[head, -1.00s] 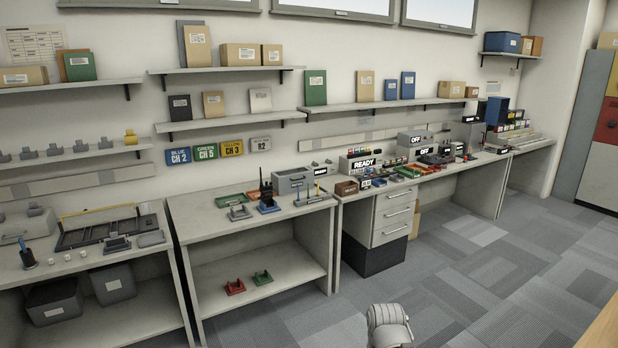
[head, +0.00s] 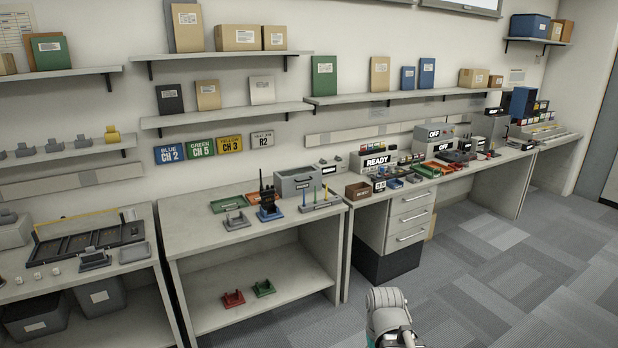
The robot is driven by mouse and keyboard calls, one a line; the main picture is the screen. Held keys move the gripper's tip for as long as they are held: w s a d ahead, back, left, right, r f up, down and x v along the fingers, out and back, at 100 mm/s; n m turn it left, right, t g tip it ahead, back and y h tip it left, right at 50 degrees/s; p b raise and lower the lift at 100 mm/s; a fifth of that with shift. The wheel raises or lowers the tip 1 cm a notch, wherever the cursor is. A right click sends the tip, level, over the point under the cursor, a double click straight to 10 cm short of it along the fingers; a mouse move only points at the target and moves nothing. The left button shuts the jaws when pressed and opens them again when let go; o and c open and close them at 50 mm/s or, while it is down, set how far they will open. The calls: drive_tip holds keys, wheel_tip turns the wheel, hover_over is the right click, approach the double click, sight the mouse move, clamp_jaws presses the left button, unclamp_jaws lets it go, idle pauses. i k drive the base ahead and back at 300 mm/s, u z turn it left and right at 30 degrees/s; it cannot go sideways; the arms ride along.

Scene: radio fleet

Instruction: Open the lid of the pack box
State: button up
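A grey box (head: 295,182) with a small front label stands at the back of the middle table. It may be the pack box, but the label is too small to read for sure. Part of my own arm shows at the bottom edge of the head view. My gripper is not in view.
The middle table (head: 190,220) also holds a dark radio (head: 267,195), green and red trays, and a rack with upright sticks (head: 320,203). A bench with drawers (head: 409,218) and READY and OFF units stands to the right. Carpet in front is clear.

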sight(291, 183)
drive_tip(key=u, duration=0.05)
drive_tip(key=i, duration=2.15)
drive_tip(key=z, duration=1.95)
drive_tip(key=i, duration=0.4)
drive_tip(key=z, duration=0.05)
